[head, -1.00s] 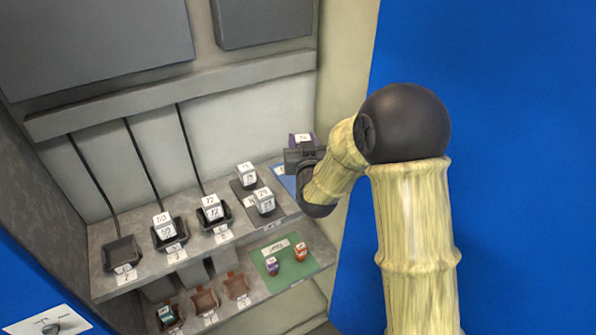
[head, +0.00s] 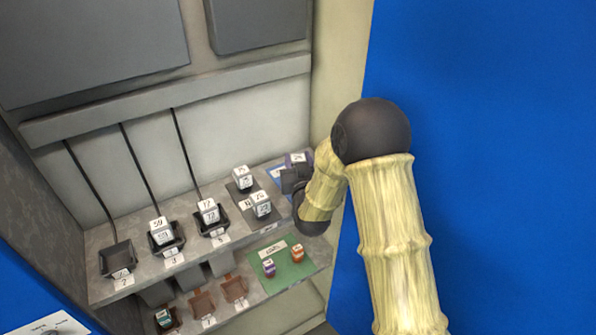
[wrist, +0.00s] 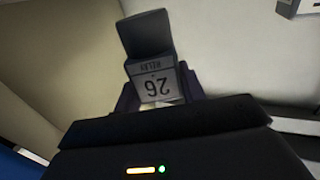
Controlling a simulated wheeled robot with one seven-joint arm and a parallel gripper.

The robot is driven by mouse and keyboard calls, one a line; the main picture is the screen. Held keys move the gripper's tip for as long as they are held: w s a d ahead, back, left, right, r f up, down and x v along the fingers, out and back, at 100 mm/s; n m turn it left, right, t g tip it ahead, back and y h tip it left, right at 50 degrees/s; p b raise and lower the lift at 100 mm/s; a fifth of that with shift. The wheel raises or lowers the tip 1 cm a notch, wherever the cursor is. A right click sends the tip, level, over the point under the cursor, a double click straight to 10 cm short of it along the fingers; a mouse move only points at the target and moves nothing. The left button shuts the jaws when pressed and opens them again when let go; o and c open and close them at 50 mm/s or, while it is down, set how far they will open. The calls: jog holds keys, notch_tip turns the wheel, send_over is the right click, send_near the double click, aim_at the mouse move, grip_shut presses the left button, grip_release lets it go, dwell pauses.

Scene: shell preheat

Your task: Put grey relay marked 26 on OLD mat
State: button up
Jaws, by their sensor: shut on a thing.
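My gripper (head: 292,178) is shut on a relay (head: 299,158) with a pale top label; in the wrist view the label on this relay (wrist: 154,88) reads 26, upside down. Its sides look dark purple in the head view, and the dark jaws hide much of its body. It is at the right end of the upper shelf, above or at a blue mat (head: 277,171). The gripper covers most of this mat, and I cannot read its label. I cannot tell whether the relay touches the mat.
Left of the blue mat, a dark mat (head: 236,188) bears two pale relays. Black holders stand further left; one is empty (head: 116,259), others hold relays such as 59 (head: 161,231). Below are a green mat (head: 293,272) with two small parts and brown holders (head: 202,303). A wall closes the right side.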

jog(key=shift+f+p, duration=0.35)
jog(key=shift+f, duration=1.65)
jog(key=shift+f, duration=0.1)
jog(key=o, duration=1)
jog(key=shift+o, duration=0.2)
